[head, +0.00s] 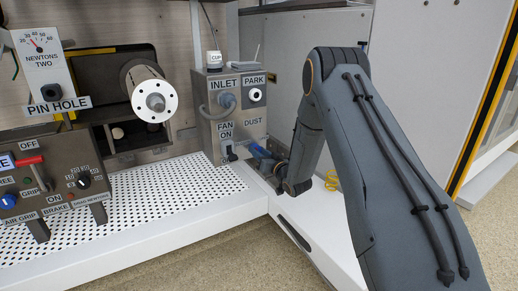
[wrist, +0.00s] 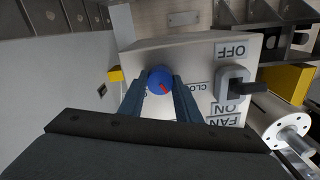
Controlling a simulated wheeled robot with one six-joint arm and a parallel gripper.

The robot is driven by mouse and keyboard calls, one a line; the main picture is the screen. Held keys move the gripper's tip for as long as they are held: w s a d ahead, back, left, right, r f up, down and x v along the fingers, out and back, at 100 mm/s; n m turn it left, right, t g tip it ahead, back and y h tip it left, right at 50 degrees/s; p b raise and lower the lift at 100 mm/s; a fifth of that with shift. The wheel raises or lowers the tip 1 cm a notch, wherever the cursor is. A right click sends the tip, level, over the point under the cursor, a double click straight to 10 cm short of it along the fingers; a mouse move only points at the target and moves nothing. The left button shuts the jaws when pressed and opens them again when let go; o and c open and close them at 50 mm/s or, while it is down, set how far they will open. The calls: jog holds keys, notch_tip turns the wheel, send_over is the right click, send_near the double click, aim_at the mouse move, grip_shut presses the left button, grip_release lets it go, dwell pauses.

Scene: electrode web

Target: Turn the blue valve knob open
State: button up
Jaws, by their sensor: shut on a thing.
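The blue valve knob (wrist: 158,78) shows in the wrist view on the face of a grey box (wrist: 200,55). It is round, with a red mark pointing toward the lower right of that picture. My gripper (wrist: 160,86) is shut on the knob, one finger on each side. A label beginning "CLO" sits to the right of the knob, partly covered by a finger. In the head view my gripper (head: 262,154) is at the right side of the box marked "INLET", "FAN" and "DUST"; the held knob is hidden or cannot be told apart there.
A fan switch (wrist: 240,87) sticks out beside my right finger in the wrist view. A white-faced roller (head: 155,95) stands left of the box. A control panel (head: 50,180) with another blue knob (head: 8,201) is farther left. The perforated white deck (head: 140,215) is mostly clear.

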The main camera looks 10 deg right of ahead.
jog(key=shift+m+p, duration=4.3)
jog(key=shift+m, duration=3.1)
jog(key=o, duration=1.1)
jog(key=shift+d, duration=0.1)
jog(key=shift+c, duration=0.2)
